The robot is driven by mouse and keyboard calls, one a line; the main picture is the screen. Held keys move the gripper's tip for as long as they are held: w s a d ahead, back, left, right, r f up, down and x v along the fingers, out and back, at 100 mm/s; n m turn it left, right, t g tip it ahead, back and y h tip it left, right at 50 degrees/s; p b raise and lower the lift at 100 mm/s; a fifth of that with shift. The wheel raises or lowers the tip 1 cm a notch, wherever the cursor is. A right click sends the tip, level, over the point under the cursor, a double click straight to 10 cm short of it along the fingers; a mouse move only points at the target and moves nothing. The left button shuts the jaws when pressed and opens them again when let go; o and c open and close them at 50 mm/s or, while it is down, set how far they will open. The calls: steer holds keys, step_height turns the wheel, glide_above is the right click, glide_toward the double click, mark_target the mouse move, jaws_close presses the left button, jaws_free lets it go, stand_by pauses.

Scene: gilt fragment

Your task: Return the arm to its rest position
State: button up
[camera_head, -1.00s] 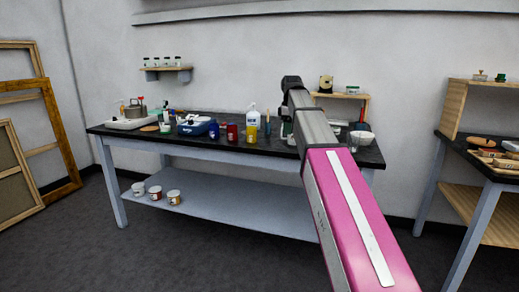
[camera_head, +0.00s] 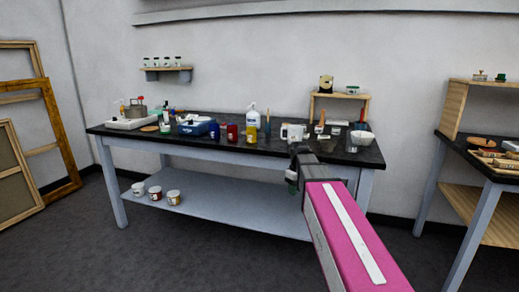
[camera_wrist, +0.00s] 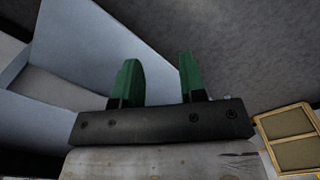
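My arm, with a pink link, reaches forward from the lower right in the head view. My gripper (camera_head: 292,180) hangs low at its end, in front of the workbench's front edge; its fingers are mostly hidden there. In the wrist view my gripper (camera_wrist: 157,80) shows two green fingers standing apart with nothing between them. It is open and empty. The workbench (camera_head: 230,152) has a dark top and pale blue-grey legs.
Jars, bottles, a blue box (camera_head: 197,128) and a white mug (camera_head: 293,133) stand on the bench. Several pots sit on its lower shelf (camera_head: 230,200). A second table (camera_head: 480,180) stands at right. Wooden frames (camera_head: 62,140) lean at left. Dark floor is clear in front.

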steer(key=s+d+f+m, duration=0.3)
steer(key=s+f+m, duration=0.4)
steer(key=s+f, duration=0.9)
step_height(320, 180, down, 4)
steer(key=shift+s+d+f+m, duration=0.15)
steer(key=shift+s+m, duration=0.05)
steer(key=shift+m, duration=0.1)
